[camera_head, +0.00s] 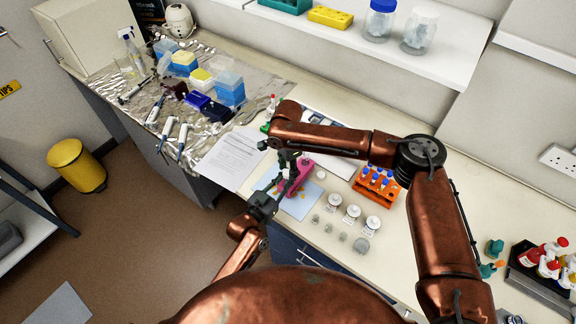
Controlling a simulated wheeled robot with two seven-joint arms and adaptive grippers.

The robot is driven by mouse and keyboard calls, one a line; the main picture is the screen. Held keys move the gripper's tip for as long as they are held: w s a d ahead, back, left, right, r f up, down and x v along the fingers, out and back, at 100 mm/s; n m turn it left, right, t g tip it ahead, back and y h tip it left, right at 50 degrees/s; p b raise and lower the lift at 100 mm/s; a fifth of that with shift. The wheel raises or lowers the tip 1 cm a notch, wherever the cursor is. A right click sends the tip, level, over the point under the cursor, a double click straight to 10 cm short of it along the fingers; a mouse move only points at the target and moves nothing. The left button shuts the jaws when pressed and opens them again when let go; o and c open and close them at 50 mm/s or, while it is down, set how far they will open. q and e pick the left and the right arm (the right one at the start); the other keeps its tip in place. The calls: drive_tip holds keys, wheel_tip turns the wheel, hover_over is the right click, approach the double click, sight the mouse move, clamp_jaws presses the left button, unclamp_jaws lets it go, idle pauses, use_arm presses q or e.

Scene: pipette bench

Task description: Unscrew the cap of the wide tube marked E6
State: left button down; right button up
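The label E6 cannot be read on anything in the camera_head view. A pink rack (305,168) stands on a pale blue sheet at the bench front, partly hidden by both grippers. My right gripper (289,161) reaches down over the pink rack from behind. My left gripper (286,187) reaches up to it from the front. The two grippers' tips are close together. Whether either one is shut on a tube or cap is too small to tell. White-capped wide containers (353,211) stand to the right of the pink rack. An orange rack (378,184) holds several blue-capped tubes.
Small clear pieces (340,236) lie by the bench front edge. Printed paper (231,156) lies left of the grippers. Pipettes and tip boxes (230,88) crowd the foil at the back left. Red-capped bottles (541,254) stand in a dark tray at right. A shelf (440,70) runs behind.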

clamp_jaws()
idle(0.5)
